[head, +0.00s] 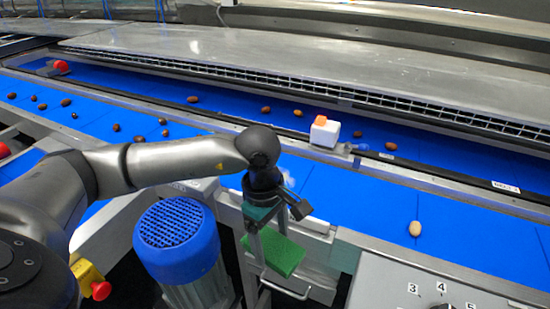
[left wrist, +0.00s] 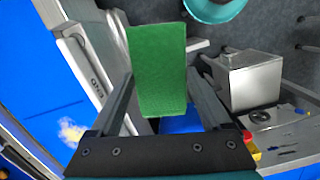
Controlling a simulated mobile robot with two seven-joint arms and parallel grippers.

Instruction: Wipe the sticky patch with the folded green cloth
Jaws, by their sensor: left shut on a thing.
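The folded green cloth (head: 284,256) is held between the fingers of my left gripper (head: 272,258). It also shows in the left wrist view (left wrist: 158,70), flat and rectangular between the two fingers. The cloth hangs in front of the near conveyor rail, clear of the belt. The sticky patch (left wrist: 71,131) is a pale yellowish smear on the blue belt, left of the gripper in the left wrist view. In the head view the patch (head: 288,181) is partly hidden behind my left gripper. My right gripper is in neither view.
A white box with an orange top (head: 324,132) stands on the divider between the belts. Several brown dates lie on the blue belts, and a pale one (head: 415,228) lies to the right. A blue motor (head: 176,240) and a numbered control panel (head: 420,285) stand in front.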

